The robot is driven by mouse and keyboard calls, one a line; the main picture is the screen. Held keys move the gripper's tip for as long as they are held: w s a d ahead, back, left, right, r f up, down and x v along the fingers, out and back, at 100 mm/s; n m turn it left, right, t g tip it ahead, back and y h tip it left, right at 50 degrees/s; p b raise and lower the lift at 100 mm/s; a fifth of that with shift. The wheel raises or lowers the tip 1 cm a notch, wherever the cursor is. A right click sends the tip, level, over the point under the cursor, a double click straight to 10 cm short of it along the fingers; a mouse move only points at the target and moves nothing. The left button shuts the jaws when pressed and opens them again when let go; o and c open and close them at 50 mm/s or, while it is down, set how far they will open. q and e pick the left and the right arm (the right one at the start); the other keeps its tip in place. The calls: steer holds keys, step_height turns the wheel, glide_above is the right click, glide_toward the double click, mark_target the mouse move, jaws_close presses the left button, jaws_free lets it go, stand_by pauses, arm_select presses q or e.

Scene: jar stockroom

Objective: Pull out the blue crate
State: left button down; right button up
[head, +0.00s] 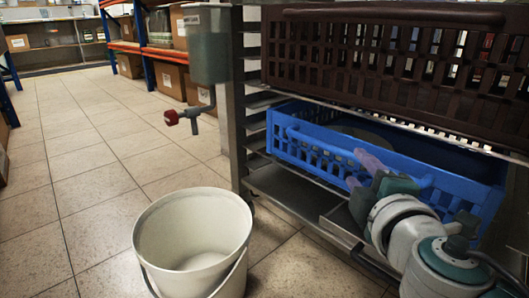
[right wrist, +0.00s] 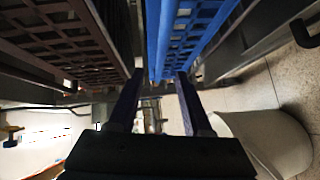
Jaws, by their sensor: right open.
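The blue crate (head: 465,192) sits on a lower level of the metal rack, with a blue bar handle (head: 318,142) along its front. My right gripper (head: 353,169) is open at the crate's front, its fingertips close to the handle. In the right wrist view the blue crate (right wrist: 180,35) lies just beyond the open fingers (right wrist: 158,78), nearer the right one. The gripper and wrist hide part of the crate's front. My left gripper is not in view.
A dark brown crate (head: 390,60) sits on the level above, close over the blue one. A white bucket (head: 190,215) stands on the floor before the rack. A grey box with a red-knobbed lever (head: 172,117) hangs at the rack's left post. Tiled floor is free at left.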

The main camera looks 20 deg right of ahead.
mark_target(343, 155)
steer(key=b+x, duration=0.4)
steer(key=x, duration=0.4)
steer(key=shift+w+f, duration=0.15)
steer(key=shift+w, duration=0.5)
steer(key=shift+c, duration=0.3)
jaws_close()
stand_by(0.4)
